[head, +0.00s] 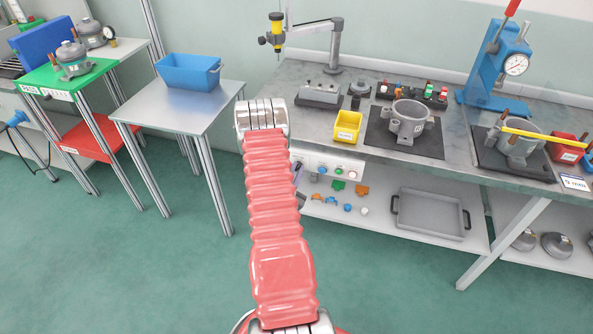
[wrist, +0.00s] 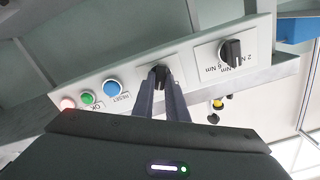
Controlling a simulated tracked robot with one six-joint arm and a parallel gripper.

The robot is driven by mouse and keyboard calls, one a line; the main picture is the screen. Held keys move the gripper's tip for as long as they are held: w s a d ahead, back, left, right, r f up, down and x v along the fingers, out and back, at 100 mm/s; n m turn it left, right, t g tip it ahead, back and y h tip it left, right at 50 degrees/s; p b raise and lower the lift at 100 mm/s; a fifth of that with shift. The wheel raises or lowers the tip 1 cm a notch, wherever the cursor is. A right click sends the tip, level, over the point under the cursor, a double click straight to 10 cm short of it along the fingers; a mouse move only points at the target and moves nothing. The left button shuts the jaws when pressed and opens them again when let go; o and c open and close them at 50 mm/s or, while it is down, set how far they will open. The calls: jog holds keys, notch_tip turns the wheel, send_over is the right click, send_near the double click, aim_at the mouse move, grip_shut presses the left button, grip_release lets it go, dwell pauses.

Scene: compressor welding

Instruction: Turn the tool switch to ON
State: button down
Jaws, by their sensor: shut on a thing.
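The tool switch (wrist: 159,72) is a black knob on a white plate in the middle of the control panel (wrist: 193,64) in the wrist view. My gripper (wrist: 161,85) has its two dark fingers shut on this knob, one on each side. The fingers and wrist cover the lower part of the knob and any label there, so I cannot read its position. In the head view the panel (head: 326,159) is under the workbench's front edge.
On the other side is a black 2 Nm/6 Nm knob (wrist: 230,51). A grey tray (head: 431,214) lies on the shelf below.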

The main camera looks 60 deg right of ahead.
jog(key=shift+w+a+f, duration=0.1)
jog(key=shift+a+f, duration=0.05)
dwell(0.3)
jog(key=c, duration=1.8)
grip_release()
jog(key=shift+o, duration=0.2)
jog(key=s+a, duration=0.2)
jog(key=a, duration=1.1)
jog(key=shift+s+a, duration=0.15)
jog(key=shift+a, duration=0.1)
